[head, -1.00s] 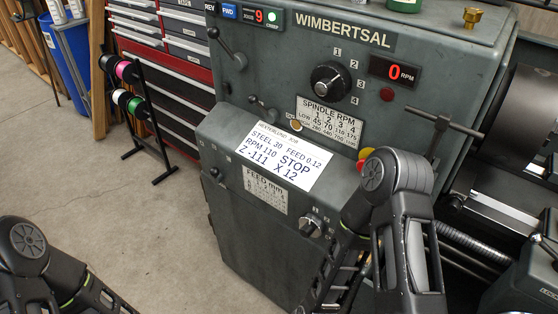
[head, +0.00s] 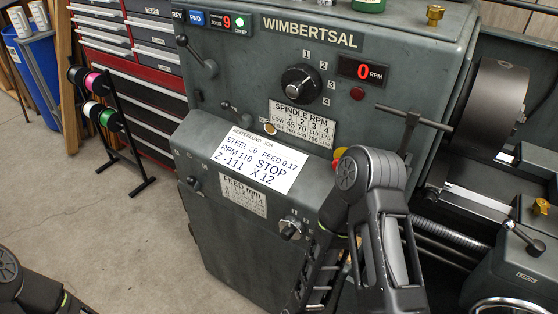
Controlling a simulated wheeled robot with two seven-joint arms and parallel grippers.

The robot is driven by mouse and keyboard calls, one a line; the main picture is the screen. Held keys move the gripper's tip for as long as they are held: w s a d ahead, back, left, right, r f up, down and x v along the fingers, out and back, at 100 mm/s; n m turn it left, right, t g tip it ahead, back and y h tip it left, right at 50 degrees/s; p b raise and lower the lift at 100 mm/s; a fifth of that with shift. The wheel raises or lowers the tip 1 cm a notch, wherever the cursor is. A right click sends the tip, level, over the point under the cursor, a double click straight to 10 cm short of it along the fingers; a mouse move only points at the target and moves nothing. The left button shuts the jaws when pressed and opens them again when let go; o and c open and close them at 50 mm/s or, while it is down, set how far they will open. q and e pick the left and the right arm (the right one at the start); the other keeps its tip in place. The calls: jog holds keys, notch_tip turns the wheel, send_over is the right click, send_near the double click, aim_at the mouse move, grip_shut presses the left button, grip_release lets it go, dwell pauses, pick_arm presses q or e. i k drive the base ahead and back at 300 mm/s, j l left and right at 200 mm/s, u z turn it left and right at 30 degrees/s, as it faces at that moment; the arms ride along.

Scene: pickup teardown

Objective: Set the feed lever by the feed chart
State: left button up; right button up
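The grey lathe headstock (head: 225,105) fills the middle of the head view. The feed chart (head: 242,195), a small plate headed "FEED mm", is on the lower box front; its figures are too small to read. A small lever (head: 192,181) sits left of the chart, and a round selector knob (head: 290,228) sits right of it. A white job card (head: 255,160) above reads STEEL 30, FEED 0.12, RPM 110, STOP Z -111, X 12. My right arm stands right of the knob, its gripper hidden. My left arm shows only at the bottom left corner, its gripper out of frame.
Above are a long lever (head: 198,55), a speed dial (head: 301,84), the spindle RPM plate (head: 302,121) and a display (head: 362,72) reading 0. The chuck (head: 490,110) is at right. A spool rack (head: 112,125) stands left.

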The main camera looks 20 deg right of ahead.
aim_at(192, 184)
jog(key=i+j+z, duration=0.15)
jog(key=j+z, duration=0.25)
jog(key=i+j+z, duration=0.1)
jog(key=z, duration=0.3)
jog(key=j, duration=0.1)
